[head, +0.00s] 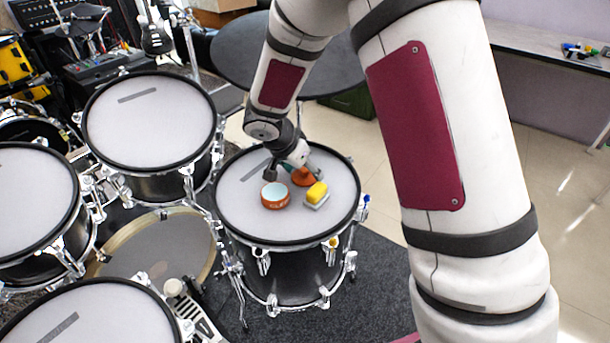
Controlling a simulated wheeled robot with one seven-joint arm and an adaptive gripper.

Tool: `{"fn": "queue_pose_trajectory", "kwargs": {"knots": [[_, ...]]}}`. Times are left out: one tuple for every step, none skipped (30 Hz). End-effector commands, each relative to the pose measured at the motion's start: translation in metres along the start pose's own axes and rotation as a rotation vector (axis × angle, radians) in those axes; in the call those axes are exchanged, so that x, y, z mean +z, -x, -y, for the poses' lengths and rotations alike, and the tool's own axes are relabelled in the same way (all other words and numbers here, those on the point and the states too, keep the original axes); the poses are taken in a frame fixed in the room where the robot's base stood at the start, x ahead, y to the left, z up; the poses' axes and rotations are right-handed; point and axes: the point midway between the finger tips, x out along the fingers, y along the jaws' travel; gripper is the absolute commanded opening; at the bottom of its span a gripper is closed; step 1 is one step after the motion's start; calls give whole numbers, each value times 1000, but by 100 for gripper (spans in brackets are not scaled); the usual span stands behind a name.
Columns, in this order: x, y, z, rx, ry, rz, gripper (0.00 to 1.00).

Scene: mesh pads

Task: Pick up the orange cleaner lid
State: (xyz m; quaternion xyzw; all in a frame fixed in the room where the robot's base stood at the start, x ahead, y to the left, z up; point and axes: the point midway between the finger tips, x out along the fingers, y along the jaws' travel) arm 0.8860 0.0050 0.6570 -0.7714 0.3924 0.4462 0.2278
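The orange cleaner lid (303,179) lies on the white mesh head of the drum (235,205) in the middle of the head view. It looks like a low orange piece with a raised middle, and my gripper partly hides it. An orange round tin (274,200) with white lettering and a pale top stands in front and to the left of it. My gripper (294,173) is low over the drum head, with its dark fingers spread to the left and right. The lid is close to the right finger; I cannot tell whether they touch. Nothing appears held.
A yellow sponge (317,191) sits on a small pale block or dish, just right and in front of the lid. The drum has a raised black rim (220,224). Other drums (150,120) stand close at the left. A dark round pad (340,75) is behind my arm.

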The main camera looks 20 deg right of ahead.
Motion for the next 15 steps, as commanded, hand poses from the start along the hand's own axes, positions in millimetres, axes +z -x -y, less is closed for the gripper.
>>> {"fn": "queue_pose_trajectory", "kwargs": {"knots": [[0,0,0,0,0,0,48],[0,0,0,0,0,0,41],[0,0,0,0,0,0,32],[0,0,0,1,0,0,25],[0,0,0,1,0,0,19],[0,0,0,1,0,0,18],[0,0,-1,2,0,0,18],[0,0,-1,2,0,1,18],[0,0,-1,2,0,1,18],[1,0,-1,2,0,1,18],[1,0,-1,3,0,1,18],[1,-1,-1,3,1,1,18],[1,-1,-1,3,1,1,17],[1,-1,-1,3,1,1,17],[1,-1,-1,4,1,1,17]]}}
